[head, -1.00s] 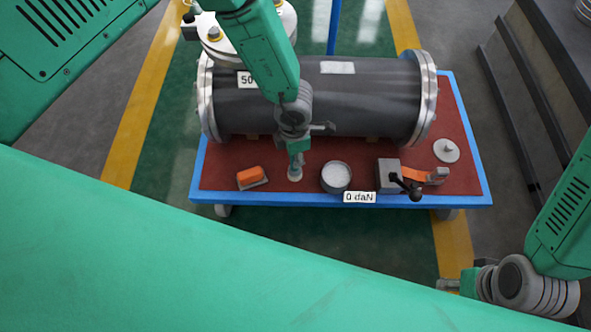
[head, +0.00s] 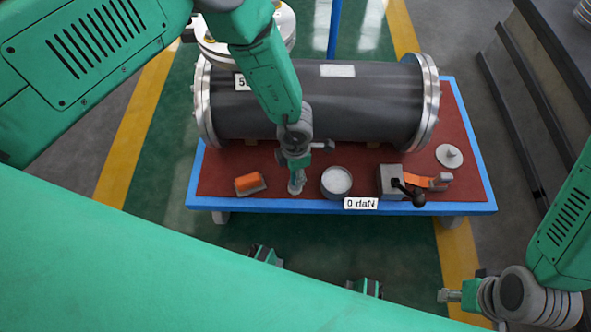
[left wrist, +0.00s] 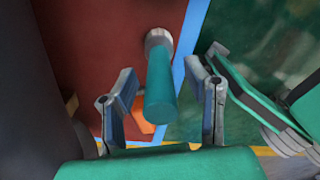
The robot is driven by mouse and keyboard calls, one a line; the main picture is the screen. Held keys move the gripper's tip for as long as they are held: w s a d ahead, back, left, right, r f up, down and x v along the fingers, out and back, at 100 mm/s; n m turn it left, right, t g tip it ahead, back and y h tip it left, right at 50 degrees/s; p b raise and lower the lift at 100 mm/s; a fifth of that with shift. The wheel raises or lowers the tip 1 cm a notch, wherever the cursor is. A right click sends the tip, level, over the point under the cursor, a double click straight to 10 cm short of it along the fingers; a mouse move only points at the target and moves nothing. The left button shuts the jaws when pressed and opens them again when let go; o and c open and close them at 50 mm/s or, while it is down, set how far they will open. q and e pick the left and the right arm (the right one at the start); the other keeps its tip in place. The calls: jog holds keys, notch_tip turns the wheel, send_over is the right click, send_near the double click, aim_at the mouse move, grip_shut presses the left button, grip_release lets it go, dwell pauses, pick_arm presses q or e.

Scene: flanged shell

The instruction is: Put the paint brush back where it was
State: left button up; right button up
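The paint brush has a teal handle and a grey collar. In the left wrist view the brush (left wrist: 160,88) stands between my left gripper's (left wrist: 163,95) spread fingers, with a gap on each side. In the head view its pale lower end (head: 297,184) is at the red tabletop, left of the round pot; whether it touches is unclear. My left gripper (head: 300,158) is above it and hides most of the handle. My right gripper (head: 447,296) is low at the right, away from the table; its fingers are too small to read.
The blue-edged red table (head: 470,170) carries a dark flanged shell (head: 350,100) behind the brush. An orange block (head: 248,184) lies left, a pot of white stuff (head: 337,182) right, then a grey block with a black-knobbed lever (head: 390,180) and a disc (head: 449,156).

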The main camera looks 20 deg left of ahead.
pick_arm(q)
jog(key=shift+d+r, duration=0.1)
jog(key=shift+r, duration=0.05)
jog(key=r+p, duration=0.2)
jog(key=r, duration=0.3)
jog(key=r+p, duration=0.2)
jog(key=r, duration=0.3)
jog(key=shift+a+r, duration=0.2)
jog(key=shift+r, duration=0.05)
jog(key=shift+r+p, duration=0.45)
jog(key=shift+r, duration=0.3)
